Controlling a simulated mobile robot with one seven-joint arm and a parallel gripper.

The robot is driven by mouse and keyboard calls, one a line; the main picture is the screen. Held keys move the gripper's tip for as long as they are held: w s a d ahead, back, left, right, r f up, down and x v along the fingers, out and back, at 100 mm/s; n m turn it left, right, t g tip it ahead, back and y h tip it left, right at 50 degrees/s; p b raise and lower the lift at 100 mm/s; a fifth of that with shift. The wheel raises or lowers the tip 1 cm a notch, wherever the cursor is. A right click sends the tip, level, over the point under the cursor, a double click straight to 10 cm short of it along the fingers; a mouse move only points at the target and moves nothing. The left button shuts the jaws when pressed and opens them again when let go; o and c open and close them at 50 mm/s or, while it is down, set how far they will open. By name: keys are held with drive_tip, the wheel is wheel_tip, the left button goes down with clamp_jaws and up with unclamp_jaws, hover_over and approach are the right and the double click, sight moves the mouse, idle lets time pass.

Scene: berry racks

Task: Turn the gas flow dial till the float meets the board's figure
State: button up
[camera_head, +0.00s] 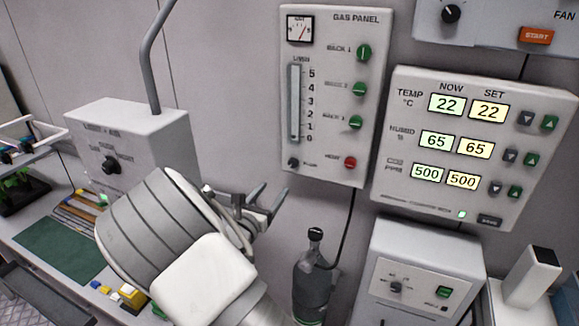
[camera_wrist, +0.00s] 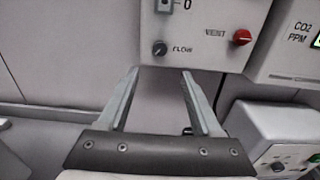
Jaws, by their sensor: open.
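The gas panel (camera_head: 335,170) hangs on the wall, with a flow tube (camera_head: 295,103) marked 0 to 5 at its left. I cannot make out the float in the tube. The small dark flow dial (camera_head: 294,162) sits below the tube; in the wrist view it (camera_wrist: 159,48) is labelled FLOW. My gripper (camera_head: 272,198) is open and empty, below and left of the panel in the head view. In the wrist view its fingertips (camera_wrist: 160,74) lie apart, just below the dial in the picture, not around it. I see no board with a flow figure.
A red vent knob (camera_wrist: 242,37) is right of the dial. Green rack knobs (camera_head: 364,53) line the panel's right side. A climate display (camera_head: 475,150) hangs to the right. A dark gas bottle (camera_head: 313,285) stands below the panel. A grey box (camera_head: 125,150) is at left.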

sight(292, 165)
drive_tip(key=p+x, duration=0.1)
drive_tip(key=x, duration=1.1)
drive_tip(key=shift+w+d+p, duration=0.1)
drive_tip(key=shift+w+p, duration=0.1)
drive_tip(key=shift+p, duration=0.2)
clamp_jaws()
